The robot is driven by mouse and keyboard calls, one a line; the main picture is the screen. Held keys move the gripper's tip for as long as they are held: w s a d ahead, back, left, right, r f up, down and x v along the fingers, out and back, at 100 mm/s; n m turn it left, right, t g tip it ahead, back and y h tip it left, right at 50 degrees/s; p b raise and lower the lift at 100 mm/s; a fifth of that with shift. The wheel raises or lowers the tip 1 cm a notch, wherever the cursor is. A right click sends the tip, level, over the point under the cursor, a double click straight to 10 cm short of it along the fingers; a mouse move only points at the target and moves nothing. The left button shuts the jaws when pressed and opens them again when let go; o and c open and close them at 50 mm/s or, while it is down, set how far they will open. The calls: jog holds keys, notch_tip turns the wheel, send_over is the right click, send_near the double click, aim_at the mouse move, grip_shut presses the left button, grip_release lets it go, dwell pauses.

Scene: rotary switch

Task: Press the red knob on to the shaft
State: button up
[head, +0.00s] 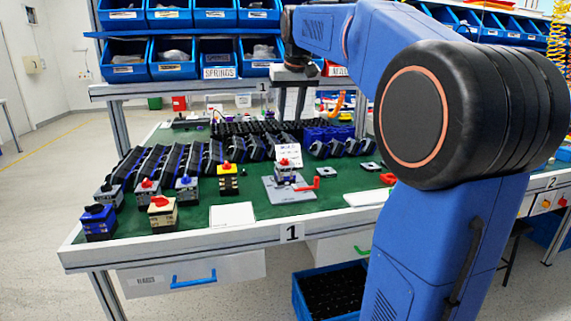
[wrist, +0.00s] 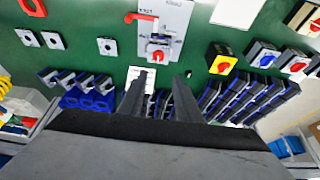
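The red knob (wrist: 158,56) sits at the top of a small switch body in a grey fixture plate (wrist: 172,17), which has a red lever (wrist: 140,17). In the head view the fixture plate (head: 290,194) lies near the table's front edge. The shaft is hidden, and I cannot tell how far the knob sits on it. My gripper (wrist: 158,88) is open and empty, its two fingers apart. In the head view my gripper (head: 292,116) hangs above the table, behind and above the fixture, apart from the knob.
Several finished-looking switches stand left of the fixture, including one with a yellow plate (head: 228,180) and a blue one (head: 98,222). Rows of dark switch parts (head: 205,158) lie behind. A blank white sheet (head: 232,214) lies at the front. Blue bins (head: 172,60) line the shelf above.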

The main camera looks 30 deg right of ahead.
send_over(286, 159)
jog(key=s+a, duration=0.1)
jog(key=s, duration=0.1)
notch_tip(286, 159, down, 10)
jog(key=f, duration=0.1)
jog(key=shift+s+x, duration=0.15)
jog(key=shift+x, duration=1.05)
jog(key=shift+s+x, duration=0.15)
jog(key=shift+x, duration=1)
jog(key=shift+f, duration=0.1)
grip_shut()
